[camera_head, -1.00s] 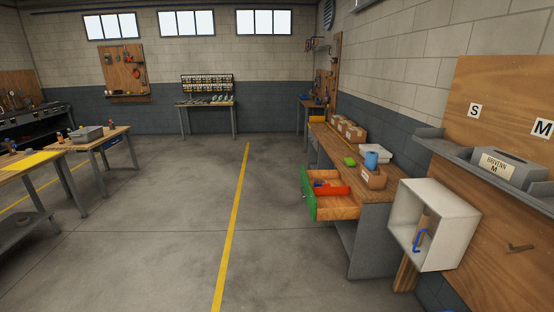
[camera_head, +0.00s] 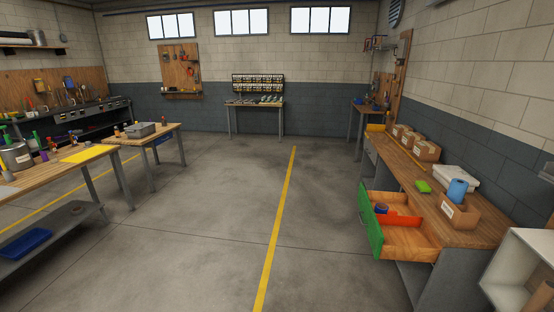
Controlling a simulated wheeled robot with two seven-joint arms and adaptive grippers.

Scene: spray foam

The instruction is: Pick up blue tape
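A small dark blue round thing (camera_head: 382,208) sits in the open drawer (camera_head: 410,243) on the right; it is too small to tell for certain whether it is the blue tape. A larger light blue roll (camera_head: 457,191) stands upright in or behind a cardboard box (camera_head: 458,212) on the right workbench. Neither of my grippers shows in the head view, and nothing is seen held.
The drawer with a green front (camera_head: 371,222) juts out from the right workbench (camera_head: 470,234). A white open box (camera_head: 518,265) is at the lower right. Tables (camera_head: 112,150) stand on the left. The grey floor (camera_head: 200,240) between is clear.

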